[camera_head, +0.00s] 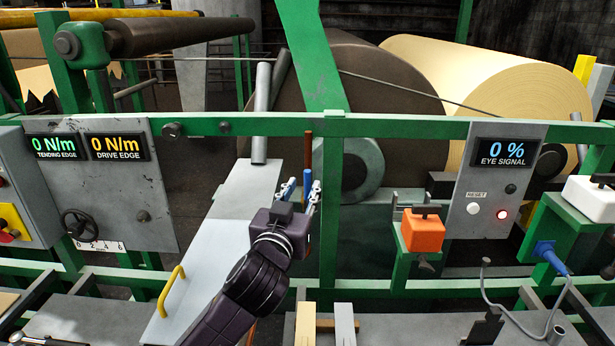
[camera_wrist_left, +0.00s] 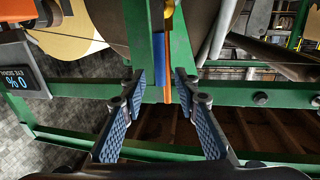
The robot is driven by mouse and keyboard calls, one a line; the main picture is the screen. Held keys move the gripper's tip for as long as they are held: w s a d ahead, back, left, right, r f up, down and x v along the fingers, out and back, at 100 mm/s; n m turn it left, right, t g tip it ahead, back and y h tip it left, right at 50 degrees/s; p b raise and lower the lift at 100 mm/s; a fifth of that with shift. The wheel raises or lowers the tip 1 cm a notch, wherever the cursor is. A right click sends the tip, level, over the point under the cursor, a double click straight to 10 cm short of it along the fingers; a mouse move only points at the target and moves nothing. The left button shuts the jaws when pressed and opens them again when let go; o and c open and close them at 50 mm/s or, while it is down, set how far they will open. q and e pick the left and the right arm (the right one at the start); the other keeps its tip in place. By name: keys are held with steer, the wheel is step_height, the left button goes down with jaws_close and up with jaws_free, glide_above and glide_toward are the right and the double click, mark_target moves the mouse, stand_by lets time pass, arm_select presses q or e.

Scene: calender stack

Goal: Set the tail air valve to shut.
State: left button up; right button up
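A blue lever (camera_head: 307,186) hangs beside a thin copper-coloured pipe (camera_head: 308,146) on the green upright; I take it for the tail air valve's handle. In the left wrist view the blue lever (camera_wrist_left: 159,62) lies alongside the orange pipe (camera_wrist_left: 168,75), roughly parallel to it, with a yellow-orange part (camera_wrist_left: 169,9) at the top edge. My left gripper (camera_head: 301,190) is open, its fingers apart. In the wrist view the lever and pipe show beyond and between the fingertips (camera_wrist_left: 159,80); I see no contact. My right gripper is not in view.
A green crossbar (camera_head: 420,128) and upright (camera_head: 331,230) frame the valve. A grey panel with an eye-signal display (camera_head: 507,150) and an orange block (camera_head: 423,231) stand to the right. A sloping pale plate with a yellow handle (camera_head: 171,292) lies left of my arm.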

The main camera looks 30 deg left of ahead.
mark_target(307, 183)
arm_select(q)
steer(key=x, duration=0.3)
steer(key=shift+w+a+f, duration=0.1)
steer(key=shift+w+f, duration=0.05)
steer(key=shift+w+a+p, duration=0.25)
steer(key=shift+w+p, duration=0.2)
steer(key=shift+w, duration=0.25)
steer(key=shift+f, duration=0.1)
steer(key=shift+w, duration=0.1)
steer(key=shift+c, duration=1.1)
steer(key=c, duration=0.5)
jaws_close()
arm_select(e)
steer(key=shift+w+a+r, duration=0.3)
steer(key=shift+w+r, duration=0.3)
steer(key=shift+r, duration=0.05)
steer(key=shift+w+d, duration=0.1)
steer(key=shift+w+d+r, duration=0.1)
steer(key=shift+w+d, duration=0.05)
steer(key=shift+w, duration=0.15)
